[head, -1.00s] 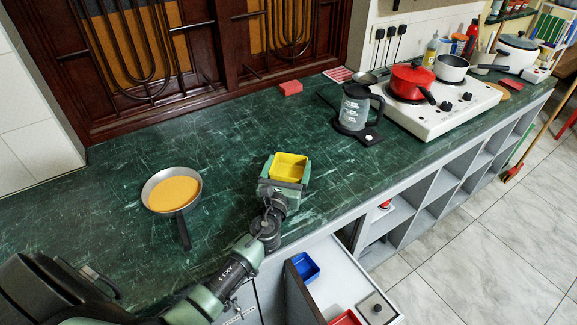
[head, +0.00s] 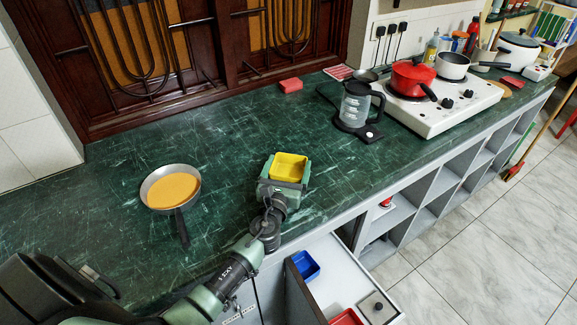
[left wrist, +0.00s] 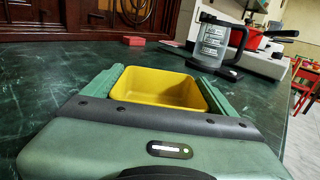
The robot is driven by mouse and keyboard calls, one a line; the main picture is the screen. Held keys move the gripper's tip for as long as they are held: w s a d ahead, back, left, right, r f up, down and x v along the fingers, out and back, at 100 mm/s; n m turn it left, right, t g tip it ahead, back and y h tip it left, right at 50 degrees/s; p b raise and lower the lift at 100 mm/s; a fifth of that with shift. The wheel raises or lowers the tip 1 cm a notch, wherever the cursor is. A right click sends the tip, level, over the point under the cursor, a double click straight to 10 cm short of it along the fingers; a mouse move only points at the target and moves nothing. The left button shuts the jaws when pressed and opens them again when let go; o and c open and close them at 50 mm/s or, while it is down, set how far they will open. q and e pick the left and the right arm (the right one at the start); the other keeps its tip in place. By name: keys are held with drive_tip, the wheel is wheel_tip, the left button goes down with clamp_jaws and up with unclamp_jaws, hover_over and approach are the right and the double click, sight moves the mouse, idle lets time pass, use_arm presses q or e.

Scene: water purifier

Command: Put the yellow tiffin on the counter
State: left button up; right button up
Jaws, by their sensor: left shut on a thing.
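The yellow tiffin (head: 289,166) is a small open box, held upright between the fingers of my left gripper (head: 287,170). It also shows in the left wrist view (left wrist: 160,86), with a green finger on each side of it and its inside empty. My left gripper is shut on it, over the green marble counter (head: 240,120) near its front edge. The tiffin looks at or close to the counter surface; its base is hidden by the gripper, so I cannot tell if it touches. My right gripper is not in view.
A pan with orange content (head: 172,189) stands at the left. A red block (head: 290,86) lies at the back, and a kettle (head: 356,105) and stove (head: 440,98) stand to the right. An open drawer (head: 340,275) below holds blue and red boxes. Counter around the tiffin is clear.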

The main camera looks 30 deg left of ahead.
sight(284, 178)
use_arm(q)
drive_tip(key=o, duration=1.4)
drive_tip(key=v, duration=0.7)
drive_tip(key=shift+s+d, duration=0.1)
drive_tip(key=shift+s, duration=0.3)
